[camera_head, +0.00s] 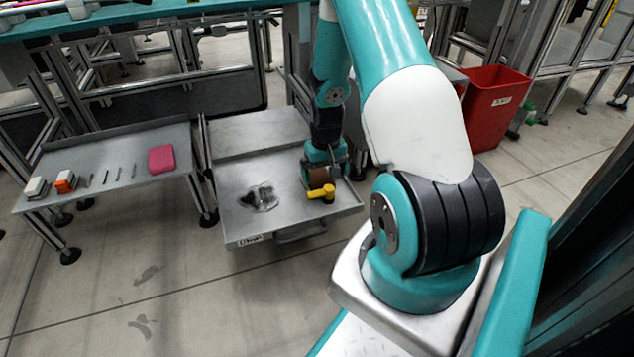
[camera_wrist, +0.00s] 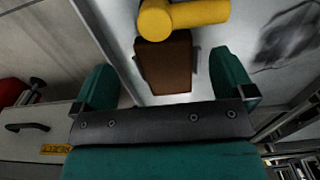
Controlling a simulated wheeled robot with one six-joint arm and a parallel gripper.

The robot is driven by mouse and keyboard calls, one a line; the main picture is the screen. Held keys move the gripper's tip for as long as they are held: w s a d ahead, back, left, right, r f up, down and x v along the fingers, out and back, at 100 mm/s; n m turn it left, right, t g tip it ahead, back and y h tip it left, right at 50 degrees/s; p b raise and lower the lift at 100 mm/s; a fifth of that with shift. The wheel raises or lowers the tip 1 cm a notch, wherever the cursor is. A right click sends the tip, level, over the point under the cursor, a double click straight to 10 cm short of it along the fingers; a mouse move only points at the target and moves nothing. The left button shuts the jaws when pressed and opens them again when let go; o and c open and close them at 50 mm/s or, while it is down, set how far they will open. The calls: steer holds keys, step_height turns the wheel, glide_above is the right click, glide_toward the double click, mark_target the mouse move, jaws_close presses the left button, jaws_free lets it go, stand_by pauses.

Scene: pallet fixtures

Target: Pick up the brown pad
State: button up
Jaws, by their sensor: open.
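The brown pad (camera_wrist: 167,66) shows in the wrist view as a brown block lying in the metal tray, between and just beyond the fingers of my gripper (camera_wrist: 168,85). In the head view the pad (camera_head: 316,177) is partly hidden under my gripper (camera_head: 324,164), near the right side of the tray (camera_head: 232,222). The fingers are open, one on each side of the pad in the wrist picture. I cannot tell whether they touch it. A yellow T-shaped piece (camera_head: 320,192) lies right beside the pad. It also shows in the wrist view (camera_wrist: 182,14).
A dark grey crumpled-looking patch (camera_head: 259,197) is in the tray's left part. A side table (camera_head: 120,185) at left holds a pink pad (camera_head: 161,159), an orange-and-white block (camera_head: 65,181) and several small items. A red bin (camera_head: 494,105) stands behind at right. The tray has raised rims.

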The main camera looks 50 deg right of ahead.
mark_target(324, 184)
step_height(324, 184, down, 5)
steer(key=b, duration=0.4)
steer(key=shift+a+f, duration=0.1)
steer(key=shift+a, duration=0.05)
steer(key=shift+c, duration=0.5)
steer(key=c, duration=0.8)
steer(key=shift+r, duration=0.25)
steer(key=shift+c, duration=0.2)
